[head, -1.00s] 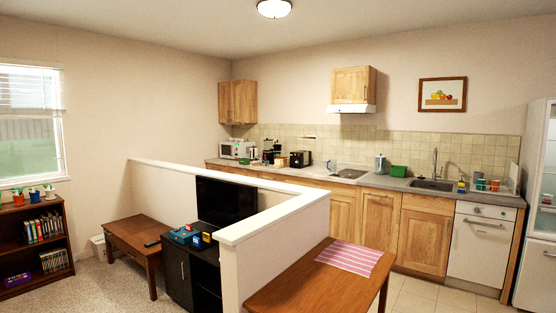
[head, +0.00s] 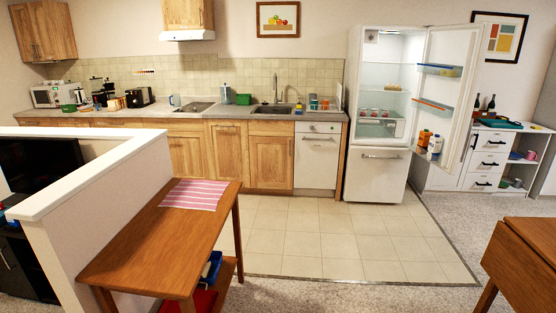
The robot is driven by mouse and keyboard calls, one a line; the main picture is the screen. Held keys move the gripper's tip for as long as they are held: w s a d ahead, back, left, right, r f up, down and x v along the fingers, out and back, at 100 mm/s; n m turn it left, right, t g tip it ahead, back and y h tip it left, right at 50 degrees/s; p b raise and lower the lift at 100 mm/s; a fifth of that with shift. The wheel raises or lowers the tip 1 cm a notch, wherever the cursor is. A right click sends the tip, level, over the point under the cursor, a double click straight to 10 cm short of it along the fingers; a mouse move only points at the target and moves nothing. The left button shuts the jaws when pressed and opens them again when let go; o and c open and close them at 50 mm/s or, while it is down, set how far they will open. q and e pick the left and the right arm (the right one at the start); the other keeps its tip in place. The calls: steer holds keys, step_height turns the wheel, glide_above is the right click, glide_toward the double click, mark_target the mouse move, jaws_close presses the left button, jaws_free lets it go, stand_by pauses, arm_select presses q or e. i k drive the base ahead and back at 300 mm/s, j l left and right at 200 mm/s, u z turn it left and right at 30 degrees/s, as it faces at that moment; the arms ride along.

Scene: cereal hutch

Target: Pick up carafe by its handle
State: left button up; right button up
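I cannot pick out a carafe for certain. A pale bluish jug-like vessel (head: 174,101) stands on the counter left of the hob; it is too small to tell its handle. A dark coffee maker (head: 97,90) stands further left on the counter, and a glass pot in it cannot be made out. A grey pot-like vessel (head: 225,95) stands right of the hob. Neither of my grippers shows in the head view.
A wooden table (head: 150,235) with a striped mat (head: 195,194) and a white half wall (head: 100,190) stand before the counter (head: 270,113). The fridge (head: 376,175) has its door (head: 448,100) open. The tiled floor (head: 330,235) is clear. Another wooden table (head: 525,255) is at right.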

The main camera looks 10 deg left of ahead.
mark_target(110, 95)
steer(key=i+l+z, duration=0.1)
steer(key=i, duration=0.65)
steer(key=i+l, duration=0.2)
steer(key=i, duration=0.6)
steer(key=i+u, duration=0.1)
steer(key=i, duration=0.7)
steer(key=i+u, duration=0.1)
steer(key=i, duration=0.75)
steer(key=i+u, duration=0.15)
steer(key=i, duration=0.65)
steer(key=i+l+u, duration=0.1)
steer(key=i, duration=0.7)
steer(key=i+u, duration=0.35)
steer(key=i+l+u, duration=0.1)
steer(key=i+u, duration=0.25)
steer(key=i, duration=0.15)
steer(key=i+l+u, duration=0.35)
steer(key=i+j+u, duration=0.2)
steer(key=i+u, duration=0.95)
steer(key=i, duration=0.15)
steer(key=i+l+u, duration=0.15)
steer(key=i+u, duration=0.35)
steer(key=i, duration=1.05)
steer(key=i+u, duration=0.1)
steer(key=i, duration=3.25)
